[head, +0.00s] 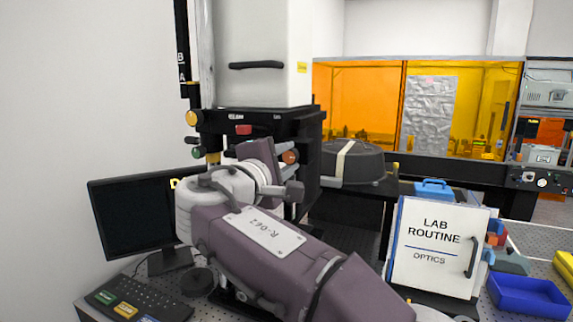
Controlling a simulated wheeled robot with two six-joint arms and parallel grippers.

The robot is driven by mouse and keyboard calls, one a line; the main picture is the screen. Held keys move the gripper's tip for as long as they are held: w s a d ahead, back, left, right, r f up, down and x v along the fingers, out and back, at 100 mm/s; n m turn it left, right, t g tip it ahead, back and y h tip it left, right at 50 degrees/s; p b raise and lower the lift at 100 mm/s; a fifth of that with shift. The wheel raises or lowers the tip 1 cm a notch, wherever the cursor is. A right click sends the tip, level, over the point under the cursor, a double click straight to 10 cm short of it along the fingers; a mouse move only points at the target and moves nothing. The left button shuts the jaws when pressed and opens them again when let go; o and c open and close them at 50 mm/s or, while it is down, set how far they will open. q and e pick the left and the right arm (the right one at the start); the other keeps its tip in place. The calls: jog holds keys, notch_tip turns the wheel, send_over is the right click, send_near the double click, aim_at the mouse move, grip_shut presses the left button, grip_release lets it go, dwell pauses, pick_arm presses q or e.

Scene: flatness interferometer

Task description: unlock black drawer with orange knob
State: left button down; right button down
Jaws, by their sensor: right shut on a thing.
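The black housing (308,128) under the pale instrument column stands at centre left; its lower front is partly covered by my right arm. An orange-brown knob (291,157) shows at its front, just right of my right wrist. My right gripper (279,156) is at this knob and shut on it; the fingers are small and mostly hidden by the wrist, so the exact grip is hard to see. I cannot make out the drawer's edges or whether it is locked. My left gripper is not in view.
A dark monitor (125,215) and keyboard (135,302) are at left. A round black case (352,163) lies right of the housing. A white "LAB ROUTINE" binder (436,268) stands at front right, near a blue bin (528,296). Orange panels (360,95) close the back.

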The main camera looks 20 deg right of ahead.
dwell(0.5)
jog(key=c, duration=1.1)
grip_release()
jog(key=shift+o, duration=0.2)
jog(key=b+v, duration=0.1)
jog(key=v, duration=0.8)
